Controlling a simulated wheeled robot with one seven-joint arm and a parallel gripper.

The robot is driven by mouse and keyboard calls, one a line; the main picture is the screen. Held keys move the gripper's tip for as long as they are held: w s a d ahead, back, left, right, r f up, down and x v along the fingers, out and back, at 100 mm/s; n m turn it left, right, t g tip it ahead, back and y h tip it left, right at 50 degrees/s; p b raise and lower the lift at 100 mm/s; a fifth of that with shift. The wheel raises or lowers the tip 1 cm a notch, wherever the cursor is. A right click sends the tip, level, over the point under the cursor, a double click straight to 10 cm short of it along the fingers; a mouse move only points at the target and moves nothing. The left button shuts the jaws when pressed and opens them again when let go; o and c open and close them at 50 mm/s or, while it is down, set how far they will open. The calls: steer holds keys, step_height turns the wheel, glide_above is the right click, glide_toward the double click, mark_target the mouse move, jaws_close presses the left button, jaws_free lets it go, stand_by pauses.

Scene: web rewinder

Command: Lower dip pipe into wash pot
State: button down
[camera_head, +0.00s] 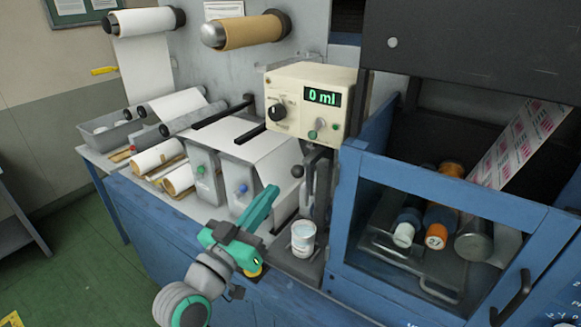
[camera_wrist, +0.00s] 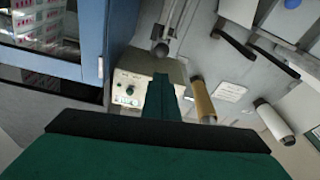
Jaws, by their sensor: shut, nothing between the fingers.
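The wash pot (camera_head: 303,240) is a small white cup on a dark base below the dispenser, with pale contents. Above it a dark grey upright holder (camera_head: 310,190) hangs under the cream control box (camera_head: 310,95); a thin dip pipe cannot be told apart from it. A lever with a black ball knob (camera_head: 298,171) sticks out at its left. My teal gripper (camera_head: 271,191) is left of the pot, shut and empty, its fingers pointing up, apart from the knob. In the wrist view my gripper (camera_wrist: 160,78) points toward the control box and a ball knob (camera_wrist: 160,49).
The box display reads 0 ml. A blue framed guard (camera_head: 430,185) stands close at the right, with rollers behind its window. Paper rolls (camera_head: 165,150) lie further left.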

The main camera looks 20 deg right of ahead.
steer(key=shift+d, duration=0.1)
steer(key=x, duration=1)
steer(key=shift+f, duration=0.15)
